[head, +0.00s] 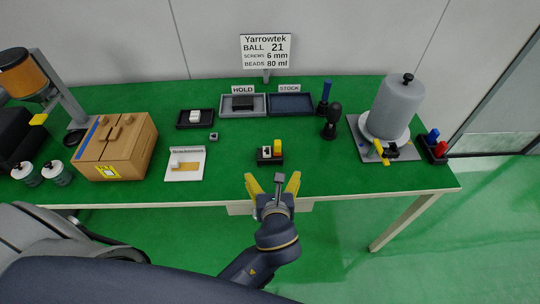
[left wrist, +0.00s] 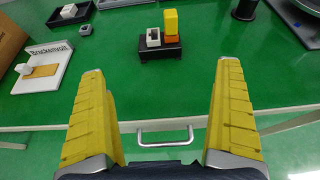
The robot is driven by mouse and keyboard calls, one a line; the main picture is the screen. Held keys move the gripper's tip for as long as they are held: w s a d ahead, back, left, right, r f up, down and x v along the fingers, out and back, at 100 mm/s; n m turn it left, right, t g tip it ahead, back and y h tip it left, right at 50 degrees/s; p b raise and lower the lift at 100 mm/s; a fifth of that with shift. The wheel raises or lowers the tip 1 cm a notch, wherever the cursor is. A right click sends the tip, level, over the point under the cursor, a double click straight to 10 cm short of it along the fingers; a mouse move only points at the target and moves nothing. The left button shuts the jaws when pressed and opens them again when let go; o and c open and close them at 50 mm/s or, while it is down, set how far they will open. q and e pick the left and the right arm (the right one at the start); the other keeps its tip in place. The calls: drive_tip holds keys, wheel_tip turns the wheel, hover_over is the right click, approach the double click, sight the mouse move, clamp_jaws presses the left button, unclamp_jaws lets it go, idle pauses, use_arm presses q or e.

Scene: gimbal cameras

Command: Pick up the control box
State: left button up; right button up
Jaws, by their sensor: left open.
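No thing is labelled as a control box, so I cannot tell surely which one it is. A small black base (head: 269,160) near the table's front edge carries a white-and-black block and an upright yellow block (head: 278,147). In the left wrist view the black base (left wrist: 160,54) lies ahead, with the yellow block (left wrist: 171,22) above an orange part. My left gripper (head: 272,181) is open and empty, its yellow fingers spread at the table's front edge, short of the base. The fingers also show in the left wrist view (left wrist: 160,72). My right gripper is out of view.
A cardboard box (head: 138,155) and a white Brackenvolt stand (head: 186,174) are at left. HOLD (head: 257,114) and STOCK (head: 291,111) trays lie behind; a grey cylinder machine (head: 398,105) stands right. A drawer handle (left wrist: 165,145) is below the table edge. Table around the base is clear.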

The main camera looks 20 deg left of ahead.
sight(270, 156)
use_arm(q)
drive_tip(key=x, duration=1.6)
drive_tip(key=shift+w+a+f, duration=0.2)
drive_tip(key=shift+w+a, duration=0.05)
drive_tip(key=shift+c, duration=0.6)
drive_tip(key=c, duration=1.1)
drive_tip(key=shift+r, duration=0.1)
